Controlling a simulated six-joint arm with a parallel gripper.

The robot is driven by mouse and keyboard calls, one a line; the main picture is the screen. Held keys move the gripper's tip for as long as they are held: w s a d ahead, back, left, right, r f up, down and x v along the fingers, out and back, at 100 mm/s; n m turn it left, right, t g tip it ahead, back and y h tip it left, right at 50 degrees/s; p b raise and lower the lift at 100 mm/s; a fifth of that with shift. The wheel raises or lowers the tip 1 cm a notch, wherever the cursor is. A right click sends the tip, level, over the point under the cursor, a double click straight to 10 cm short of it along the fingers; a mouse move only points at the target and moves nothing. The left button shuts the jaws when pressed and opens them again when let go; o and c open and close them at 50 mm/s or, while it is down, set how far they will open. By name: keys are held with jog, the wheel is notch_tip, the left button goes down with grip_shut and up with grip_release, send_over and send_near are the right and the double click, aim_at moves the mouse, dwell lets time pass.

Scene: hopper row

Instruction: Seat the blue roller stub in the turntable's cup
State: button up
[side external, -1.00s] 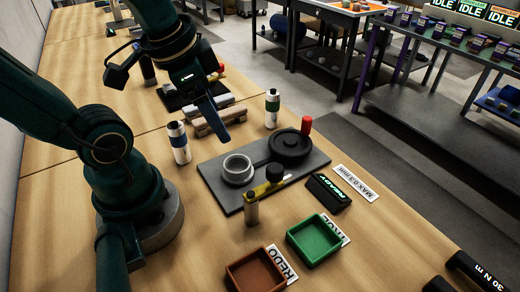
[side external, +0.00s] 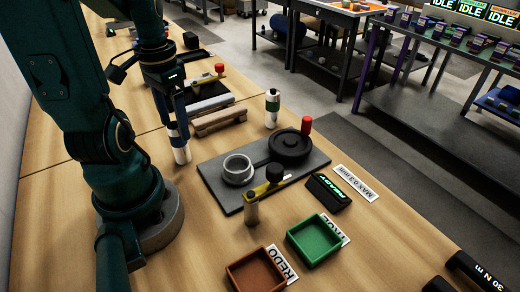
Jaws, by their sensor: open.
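The blue roller stub (side external: 181,153), a white cylinder with a blue band near its top, stands upright on the wooden bench. My gripper (side external: 173,122) is open and points down at the stub's upper end. Its fingers partly hide the stub's top, and I cannot tell whether they straddle it or touch it. The cup (side external: 238,170), a light grey open ring, sits on the dark base plate (side external: 222,197) to the right of the stub and looks empty. Beside it on the plate is a black round wheel (side external: 290,145) with a red knob (side external: 306,125).
A green-banded roller (side external: 272,112) stands behind the plate. A roller (side external: 251,210) and a yellow bar with a black knob (side external: 275,173) are at its front edge. A wooden rack (side external: 220,121) is close behind the stub. Green (side external: 314,240) and brown (side external: 256,272) trays lie in front.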

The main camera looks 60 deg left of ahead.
jog(key=shift+f, duration=1.25)
jog(key=shift+c, duration=0.2)
grip_shut()
jog(key=shift+r, duration=0.1)
notch_tip(320, 180, up, 10)
jog(key=shift+f, duration=0.1)
